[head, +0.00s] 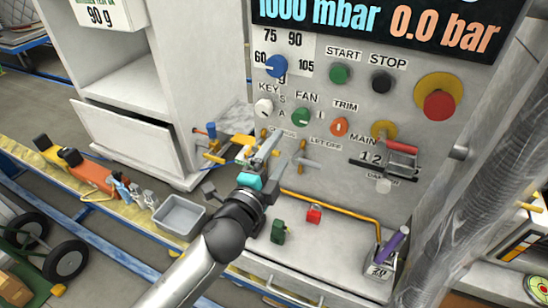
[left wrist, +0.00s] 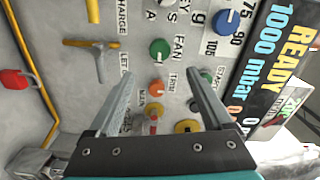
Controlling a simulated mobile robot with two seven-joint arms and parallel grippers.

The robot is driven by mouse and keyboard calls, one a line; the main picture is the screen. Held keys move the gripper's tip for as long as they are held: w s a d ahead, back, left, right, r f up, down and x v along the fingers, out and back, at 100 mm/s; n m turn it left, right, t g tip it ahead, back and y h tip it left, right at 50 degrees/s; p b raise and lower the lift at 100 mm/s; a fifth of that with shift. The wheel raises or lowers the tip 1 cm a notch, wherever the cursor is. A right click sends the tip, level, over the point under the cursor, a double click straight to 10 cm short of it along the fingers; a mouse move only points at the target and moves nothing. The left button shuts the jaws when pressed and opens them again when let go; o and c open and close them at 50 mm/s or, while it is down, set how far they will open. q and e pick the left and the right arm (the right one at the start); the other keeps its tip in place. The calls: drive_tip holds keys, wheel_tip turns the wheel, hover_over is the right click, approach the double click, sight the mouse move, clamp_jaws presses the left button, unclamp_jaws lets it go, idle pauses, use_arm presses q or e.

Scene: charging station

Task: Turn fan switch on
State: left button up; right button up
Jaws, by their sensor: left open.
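The fan switch (head: 301,117) is a round green knob under the FAN label on the grey control panel. It also shows in the left wrist view as a green knob (left wrist: 159,50), beyond and roughly between the finger tips. Which way the knob points is too small to tell. My left gripper (head: 282,150) is in front of the panel, below and a little left of the fan switch in the head view. It is open and empty, its two fingers pointing towards the panel (left wrist: 163,76). It appears apart from the knob. My right gripper is not in view.
A white key knob (head: 264,107), an orange trim knob (head: 339,126) and a blue dial (head: 276,66) sit around the fan switch. Yellow-handled valves (head: 243,147) stick out at the lower left. A red padlock (head: 314,214) and green item (head: 278,232) are on the ledge.

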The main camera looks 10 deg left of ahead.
use_arm(q)
drive_tip(key=shift+v, duration=0.9)
drive_tip(key=shift+f, duration=0.1)
drive_tip(key=s+a+f+n+g+y+b, duration=0.1)
drive_tip(key=a+f+n+g, duration=0.15)
drive_tip(key=f, duration=0.85)
drive_tip(key=s+a+f+n+g+y+b, duration=0.1)
drive_tip(key=a+f+n+g+y, duration=0.15)
drive_tip(key=f, duration=0.85)
drive_tip(key=s+a+f+n+g+y, duration=0.1)
drive_tip(key=s+a+f+n+g, duration=0.1)
drive_tip(key=s+f, duration=0.45)
drive_tip(key=s+a+f+n+g, duration=0.1)
drive_tip(key=s+a+f+n, duration=0.15)
drive_tip(key=f, duration=0.65)
drive_tip(key=s+a+f+n+g+b, duration=0.1)
drive_tip(key=s+f+n+g, duration=0.1)
drive_tip(key=s+f, duration=0.4)
drive_tip(key=s+a+f+n+g+b, duration=0.1)
drive_tip(key=s+f, duration=0.5)
drive_tip(key=s, duration=0.9)
drive_tip(key=s+a+f+n+g+y+b, duration=0.1)
drive_tip(key=s+f+n+g, duration=0.3)
drive_tip(key=s, duration=0.7)
drive_tip(key=shift+a+f+n+g, duration=0.35)
drive_tip(key=shift+a+f+g, duration=0.35)
drive_tip(key=shift+f, duration=0.3)
